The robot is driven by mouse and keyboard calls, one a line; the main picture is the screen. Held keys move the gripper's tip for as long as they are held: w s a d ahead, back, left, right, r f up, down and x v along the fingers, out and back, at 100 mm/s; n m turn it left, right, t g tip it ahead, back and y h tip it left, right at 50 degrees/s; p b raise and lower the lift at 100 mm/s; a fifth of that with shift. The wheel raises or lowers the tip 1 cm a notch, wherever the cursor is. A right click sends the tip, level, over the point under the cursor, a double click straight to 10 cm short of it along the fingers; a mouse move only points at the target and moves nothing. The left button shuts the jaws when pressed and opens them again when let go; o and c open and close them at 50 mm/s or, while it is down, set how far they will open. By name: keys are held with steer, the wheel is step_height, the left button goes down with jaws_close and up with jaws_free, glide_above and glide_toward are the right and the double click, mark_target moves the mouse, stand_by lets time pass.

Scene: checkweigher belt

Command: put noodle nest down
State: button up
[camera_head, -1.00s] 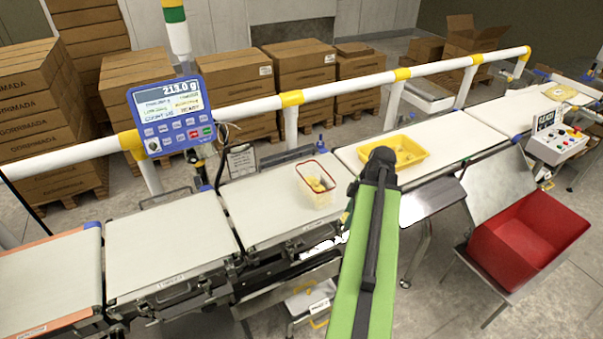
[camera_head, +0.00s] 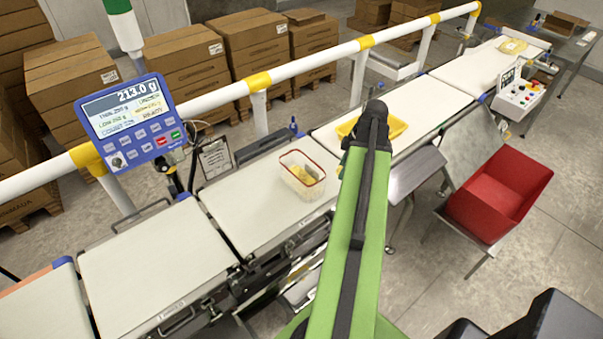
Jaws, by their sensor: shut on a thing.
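A clear tray with a red rim (camera_head: 287,180) stands on the white belt left of my arm. Pale yellow pieces (camera_head: 304,174), which look like noodle nests, lie in it; I cannot tell how many. My green arm rises from the bottom, with its black joint in front of the yellow tray (camera_head: 349,127) on the belt behind. My gripper and anything in it are hidden behind the arm. No separate noodle nest shows outside the trays near it.
A blue display (camera_head: 128,120) reading 213.0 g stands at left by a white-and-yellow rail (camera_head: 310,68). A red bin (camera_head: 500,195) and a control box (camera_head: 518,95) are at right. The left belt sections (camera_head: 155,260) are bare.

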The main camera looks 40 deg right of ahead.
steer(key=w+d+r+p, duration=0.5)
steer(key=r, duration=0.3)
steer(key=shift+m, duration=0.4)
steer(key=shift+w+a+f+b, duration=0.6)
steer(key=shift+a+f+b, duration=1.2)
steer(key=shift+f+b, duration=0.3)
steer(key=shift+w+a+f+b, duration=0.55)
steer(key=shift+a+f+b, duration=1.35)
steer(key=shift+f, duration=0.25)
steer(key=shift+w+a+f+b, duration=0.6)
steer(key=shift+a+f+b, duration=1.1)
steer(key=shift+f+b, duration=0.45)
steer(key=o, duration=1)
steer(key=shift+o, duration=0.2)
steer(key=shift+r, duration=0.2)
steer(key=shift+r+p, duration=0.35)
steer(key=shift+p, duration=0.25)
steer(key=p+v, duration=1.2)
steer(key=shift+r, duration=0.15)
